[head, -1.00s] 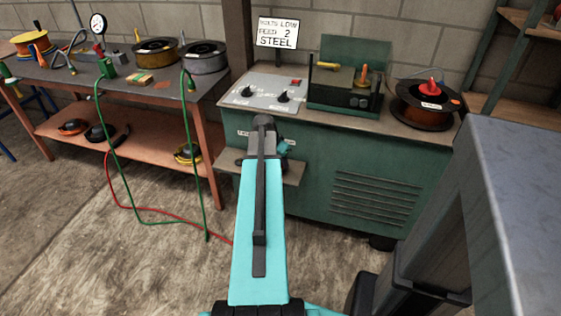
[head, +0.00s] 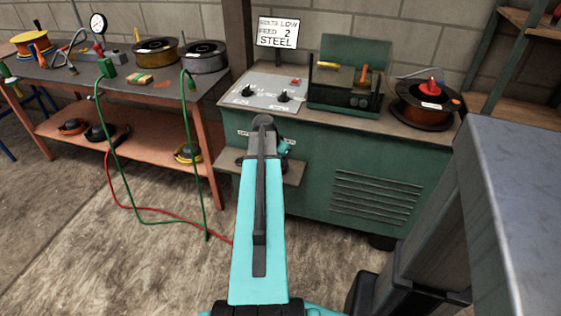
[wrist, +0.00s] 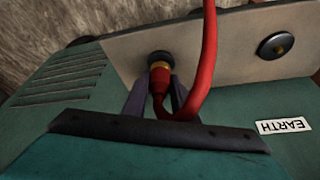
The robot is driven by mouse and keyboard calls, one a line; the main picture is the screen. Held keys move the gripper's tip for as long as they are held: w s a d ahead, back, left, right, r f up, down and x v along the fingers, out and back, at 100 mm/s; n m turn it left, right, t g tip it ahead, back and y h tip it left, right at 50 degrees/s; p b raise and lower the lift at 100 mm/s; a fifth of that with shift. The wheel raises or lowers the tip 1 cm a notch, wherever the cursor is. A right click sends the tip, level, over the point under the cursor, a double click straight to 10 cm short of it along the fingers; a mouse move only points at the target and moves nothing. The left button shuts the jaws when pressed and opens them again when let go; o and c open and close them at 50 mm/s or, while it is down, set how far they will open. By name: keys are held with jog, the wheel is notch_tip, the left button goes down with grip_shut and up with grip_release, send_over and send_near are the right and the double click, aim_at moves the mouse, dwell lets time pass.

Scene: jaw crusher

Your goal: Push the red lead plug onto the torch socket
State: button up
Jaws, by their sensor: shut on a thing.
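In the wrist view the red lead plug (wrist: 160,82) has a brass end, and its red cable loops up out of the frame. My gripper (wrist: 158,88) is shut on the plug, with one dark finger on each side. The brass end points at a round black socket (wrist: 159,57) on the pale panel and appears to meet it. I cannot tell how far in it is. A second black socket (wrist: 275,45) sits at the right, near the EARTH label (wrist: 286,125). In the head view my arm hides my gripper and the plug.
The green welder cabinet (head: 375,195) has a small shelf (head: 290,172) at its front. A red lead (head: 165,213) lies on the floor and runs behind my arm. A green lead (head: 150,223) hangs from the workbench (head: 130,85). A grey-topped surface (head: 525,165) stands close at the right.

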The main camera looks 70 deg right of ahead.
jog(key=shift+f, duration=0.45)
jog(key=o, duration=1)
jog(key=shift+o, duration=0.2)
jog(key=v, duration=1.3)
jog(key=shift+a+r, duration=0.15)
jog(key=shift+r, duration=0.2)
